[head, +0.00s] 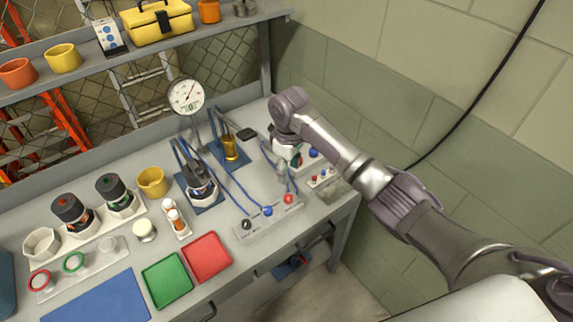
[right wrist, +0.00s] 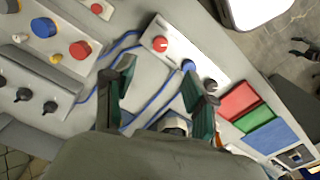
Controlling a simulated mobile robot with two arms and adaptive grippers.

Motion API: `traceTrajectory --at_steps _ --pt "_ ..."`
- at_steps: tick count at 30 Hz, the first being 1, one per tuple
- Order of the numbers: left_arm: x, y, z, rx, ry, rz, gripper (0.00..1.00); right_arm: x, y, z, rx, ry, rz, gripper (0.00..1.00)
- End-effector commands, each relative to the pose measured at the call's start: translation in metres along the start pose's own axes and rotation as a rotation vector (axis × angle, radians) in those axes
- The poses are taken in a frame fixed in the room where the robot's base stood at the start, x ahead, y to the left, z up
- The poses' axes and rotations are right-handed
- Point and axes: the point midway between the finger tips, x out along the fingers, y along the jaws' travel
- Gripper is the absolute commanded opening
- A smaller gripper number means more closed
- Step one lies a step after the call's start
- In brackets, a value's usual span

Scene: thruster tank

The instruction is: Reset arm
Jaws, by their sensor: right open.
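My right arm reaches in from the lower right in the head view. Its gripper (head: 287,156) hangs down over the right end of the workbench (head: 215,160), partly hidden behind my wrist. In the right wrist view the gripper (right wrist: 157,78) is open, its two dark green-edged fingers spread wide. Nothing is held between the fingers. Between and beyond them lie bare bench top, blue tubing and a white control strip (right wrist: 175,50) with red, blue and dark knobs. I do not see my left gripper.
The control strip (head: 262,222) also shows in the head view. A red tray (head: 206,257), green tray (head: 167,281) and blue mat (head: 98,300) lie at the front. A dial gauge (head: 186,96) stands near the back. A block wall (head: 400,80) rises to the right.

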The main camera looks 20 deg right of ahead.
Motion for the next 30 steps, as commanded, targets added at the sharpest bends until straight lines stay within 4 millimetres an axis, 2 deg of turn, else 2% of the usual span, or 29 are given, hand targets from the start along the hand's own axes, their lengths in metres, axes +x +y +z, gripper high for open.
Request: traceTrajectory --at_steps 8,11,14,18,21,24,30 --pt "0.0 0.0 0.0 0.0 0.0 0.0 0.56 0.006 -0.006 0.002 -0.003 0.003 -0.004 0.56" --pt "0.0 0.0 0.0 0.0 0.0 0.0 0.56 0.026 -0.028 0.008 -0.01 0.022 -0.016 0.56" --pt "0.0 0.0 -0.001 0.0 0.0 0.001 0.56 0.053 -0.066 0.024 -0.002 0.065 -0.034 0.56" --pt "0.0 0.0 -0.001 0.0 0.001 0.001 0.56 0.082 -0.122 0.063 0.066 0.15 -0.053 0.56" --pt "0.0 0.0 -0.001 0.0 0.002 0.0 0.56 0.089 -0.152 0.1 0.149 0.205 -0.05 0.56" --pt "0.0 0.001 -0.001 0.0 0.002 0.001 0.56 0.087 -0.17 0.136 0.238 0.244 -0.033 0.56" --pt "0.0 0.001 -0.001 0.0 0.001 0.001 0.56 0.075 -0.186 0.191 0.368 0.277 0.011 0.56"
